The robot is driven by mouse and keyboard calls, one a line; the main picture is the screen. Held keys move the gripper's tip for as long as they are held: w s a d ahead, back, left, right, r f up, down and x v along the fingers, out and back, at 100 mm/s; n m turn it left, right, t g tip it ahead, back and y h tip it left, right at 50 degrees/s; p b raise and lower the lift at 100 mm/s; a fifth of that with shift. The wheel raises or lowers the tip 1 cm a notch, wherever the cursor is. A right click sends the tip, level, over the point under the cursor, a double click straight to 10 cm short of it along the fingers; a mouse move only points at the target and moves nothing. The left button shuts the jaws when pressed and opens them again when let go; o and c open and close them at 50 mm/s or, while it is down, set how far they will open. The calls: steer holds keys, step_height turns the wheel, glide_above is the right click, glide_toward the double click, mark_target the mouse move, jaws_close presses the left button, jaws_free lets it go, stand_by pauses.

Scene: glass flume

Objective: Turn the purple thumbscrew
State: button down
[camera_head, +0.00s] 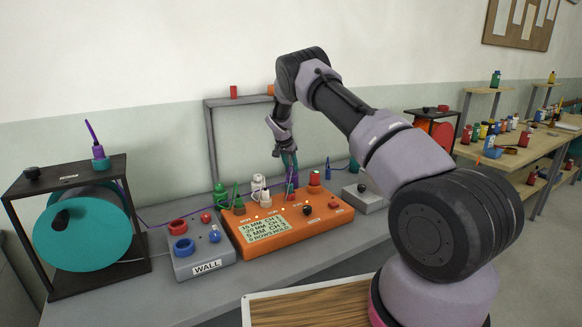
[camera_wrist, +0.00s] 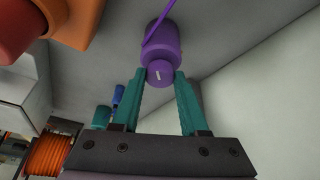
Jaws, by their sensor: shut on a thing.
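The purple thumbscrew (camera_wrist: 158,73) is a small round knob with a white mark on its end face, on a wider purple body (camera_wrist: 160,45) in the wrist view. My gripper (camera_wrist: 160,74) has its two teal fingers on either side of the knob, shut on it. In the head view my gripper (camera_head: 289,158) reaches down behind the orange console, with purple (camera_head: 292,182) showing below the fingertips. The thumbscrew itself is mostly hidden by the fingers there.
The orange console (camera_head: 285,229) with knobs and a text panel stands in front of my gripper. A grey WALL box (camera_head: 205,262) and a teal drum in a dark frame (camera_head: 82,236) are left. A grey upright frame (camera_head: 212,150) stands behind.

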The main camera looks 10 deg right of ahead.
steer(key=shift+c, duration=2.2)
jaws_free()
steer(key=v, duration=1.1)
steer(key=shift+f, duration=0.1)
